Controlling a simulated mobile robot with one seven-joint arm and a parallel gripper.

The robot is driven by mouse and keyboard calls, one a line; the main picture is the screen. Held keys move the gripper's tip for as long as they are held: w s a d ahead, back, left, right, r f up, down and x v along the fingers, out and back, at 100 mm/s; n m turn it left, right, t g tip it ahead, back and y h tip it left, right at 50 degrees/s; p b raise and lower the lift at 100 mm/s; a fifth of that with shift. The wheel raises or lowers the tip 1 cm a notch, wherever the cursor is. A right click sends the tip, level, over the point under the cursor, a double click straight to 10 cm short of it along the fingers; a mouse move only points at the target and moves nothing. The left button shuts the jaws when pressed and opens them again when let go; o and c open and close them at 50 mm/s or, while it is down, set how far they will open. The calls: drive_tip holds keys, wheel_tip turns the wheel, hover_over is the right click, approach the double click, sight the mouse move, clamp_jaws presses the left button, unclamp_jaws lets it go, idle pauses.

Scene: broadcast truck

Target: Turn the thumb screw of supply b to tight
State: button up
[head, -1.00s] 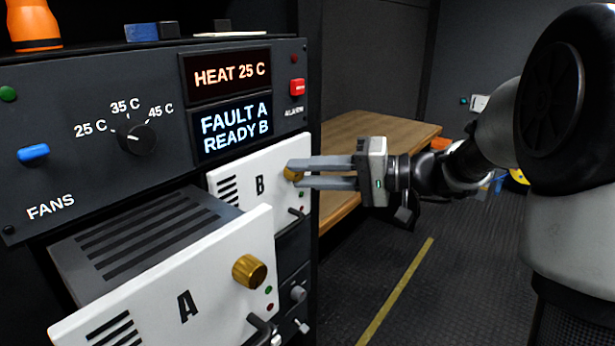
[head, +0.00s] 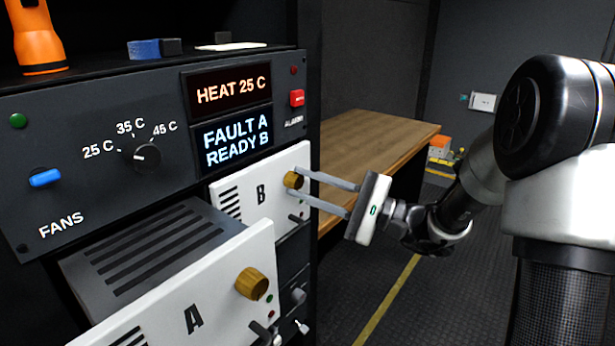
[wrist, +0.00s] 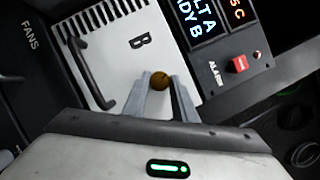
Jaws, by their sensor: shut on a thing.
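Supply B (head: 239,197) is a white-fronted module below the displays, seated in the rack. Its brass thumb screw (head: 292,180) is at the upper right of its face, and it also shows in the wrist view (wrist: 161,80). My gripper (head: 298,182) reaches in from the right, with its two long grey fingers on either side of the screw, shut on it. In the wrist view the fingers (wrist: 160,88) hold the screw between their tips. The screen (head: 236,142) reads FAULT A, READY B. How tight the screw is cannot be told.
Supply A (head: 215,305) is pulled out of the rack at the front left, with its own brass screw (head: 252,284). The fans panel (head: 90,150) is above. A wooden table (head: 375,140) stands behind. The floor at the right is open.

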drive_tip(key=m+t+p, duration=0.1)
drive_tip(key=m+p, duration=0.1)
drive_tip(key=m, duration=0.1)
drive_tip(key=m+t+p, duration=0.1)
drive_tip(key=m+t, duration=0.1)
drive_tip(key=m, duration=0.1)
drive_tip(key=shift+p, duration=0.4)
drive_tip(key=shift+a+f+m, duration=0.1)
drive_tip(key=shift+m, duration=0.5)
drive_tip(key=o, duration=1)
drive_tip(key=shift+y, duration=0.3)
drive_tip(key=v, duration=1.7)
drive_tip(key=shift+s, duration=0.25)
